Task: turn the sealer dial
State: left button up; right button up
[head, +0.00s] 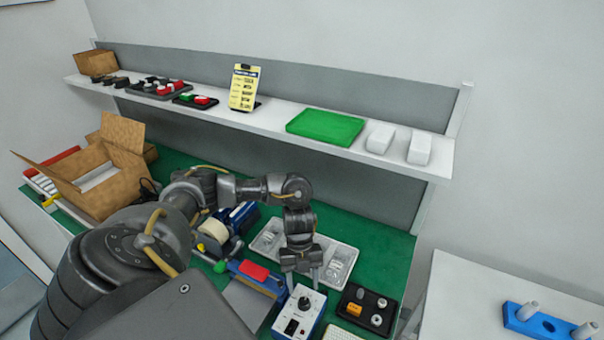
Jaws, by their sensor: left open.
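A black dial (304,303) sits on the white top face of a small blue-sided control box (308,318) at the bottom centre of the head view. A black switch (291,326) is on the same face, nearer the front. A blue bar with a red pad (254,271), perhaps the sealer's arm, lies just left of the box. My left gripper (302,284) points down with its fingers apart and empty. In the picture it is just above and behind the dial; I cannot tell whether it touches. My right gripper is not in view.
A clear plastic tray (340,262) lies behind the gripper, and a black tray of small parts (366,308) is right of the box. A blue tape dispenser (236,218) and an open carton (100,190) stand left. A shelf (290,116) spans the back.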

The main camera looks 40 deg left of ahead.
pick_arm(q)
jog(key=v, duration=0.5)
jog(key=shift+a+r, duration=0.15)
jog(key=shift+r, duration=0.25)
jog(key=shift+w, duration=0.1)
